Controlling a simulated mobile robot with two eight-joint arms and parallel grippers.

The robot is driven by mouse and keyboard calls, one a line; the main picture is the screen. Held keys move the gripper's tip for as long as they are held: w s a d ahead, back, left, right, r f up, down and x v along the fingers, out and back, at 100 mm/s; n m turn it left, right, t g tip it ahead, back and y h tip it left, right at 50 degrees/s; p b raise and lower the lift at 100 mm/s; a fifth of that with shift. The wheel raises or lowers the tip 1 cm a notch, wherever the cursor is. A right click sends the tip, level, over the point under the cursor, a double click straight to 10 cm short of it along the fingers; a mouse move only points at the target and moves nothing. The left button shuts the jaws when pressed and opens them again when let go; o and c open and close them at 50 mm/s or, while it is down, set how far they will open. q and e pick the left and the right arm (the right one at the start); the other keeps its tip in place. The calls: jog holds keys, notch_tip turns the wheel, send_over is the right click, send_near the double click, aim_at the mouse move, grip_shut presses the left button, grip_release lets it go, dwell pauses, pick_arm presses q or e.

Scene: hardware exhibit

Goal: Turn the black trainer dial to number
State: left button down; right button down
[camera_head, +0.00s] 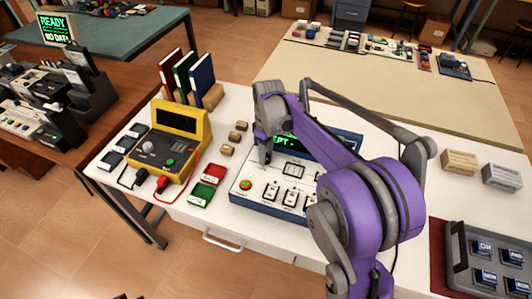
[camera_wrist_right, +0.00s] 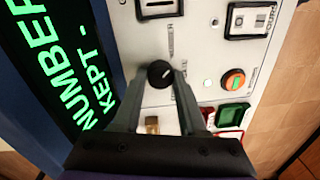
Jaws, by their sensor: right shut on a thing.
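The trainer (camera_head: 262,209) is a white-topped, blue-sided box on the white table, just right of the table's middle left. Its black dial (camera_wrist_right: 160,74) shows in the right wrist view, with a pale pointer mark on its face. My right gripper (camera_head: 264,154) reaches down to the trainer panel, its two fingers shut around the dial. In the head view the gripper hides the dial. The trainer's screen (camera_wrist_right: 62,72) shows green text reading "NUMBER KEPT." in the wrist view; my arm partly covers it in the head view. My left gripper is not in view.
An orange round button (camera_wrist_right: 233,80) and several switches sit near the dial. A yellow meter (camera_head: 180,125) with red and black leads, green and red trays (camera_head: 202,194) and small wooden blocks (camera_head: 234,137) stand left. A grey keypad tray (camera_head: 460,240) lies right.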

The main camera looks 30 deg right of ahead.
aim_at(267, 155)
jog(key=shift+c, duration=2.3)
grip_release()
notch_tip(267, 155, up, 11)
jog(key=shift+w+d+p, duration=0.15)
jog(key=shift+d+p, duration=0.1)
jog(key=shift+p, duration=0.15)
